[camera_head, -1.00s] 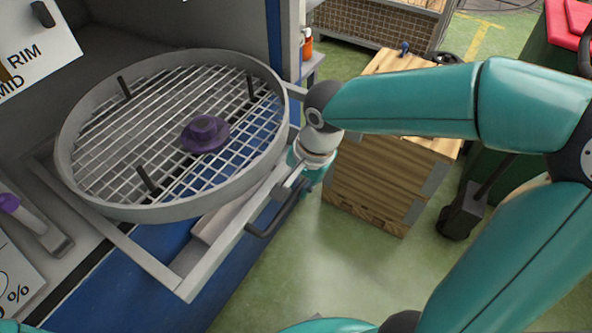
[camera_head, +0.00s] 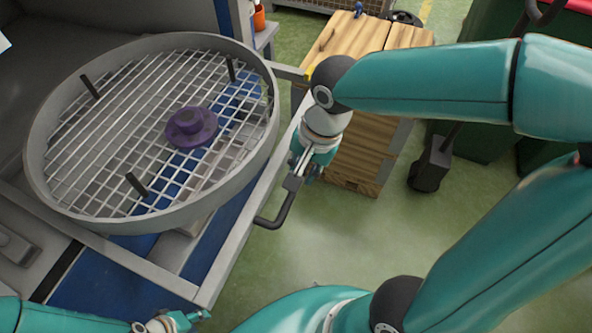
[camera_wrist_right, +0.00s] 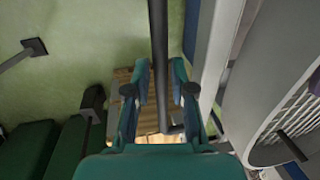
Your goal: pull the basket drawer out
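The basket drawer is a grey frame (camera_head: 225,245) carrying a large round wire basket (camera_head: 150,222). A dark bar handle (camera_head: 275,215) stands out from its front rail. My right gripper (camera_head: 295,180) is at the handle's far end in the head view. In the right wrist view the handle bar (camera_wrist_right: 158,50) runs between the two fingers of my right gripper (camera_wrist_right: 160,75). The fingers stand apart with narrow gaps beside the bar. My left gripper (camera_head: 195,318) is low at the left, away from the drawer handle; its finger gap is unclear.
A purple hub-like piece (camera_head: 190,128) sits on the basket mesh, with several dark posts around it. A wooden crate (camera_head: 370,150) stands behind my right gripper. Green bins (camera_head: 470,130) are at the right. Green floor (camera_head: 340,240) in front of the drawer is clear.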

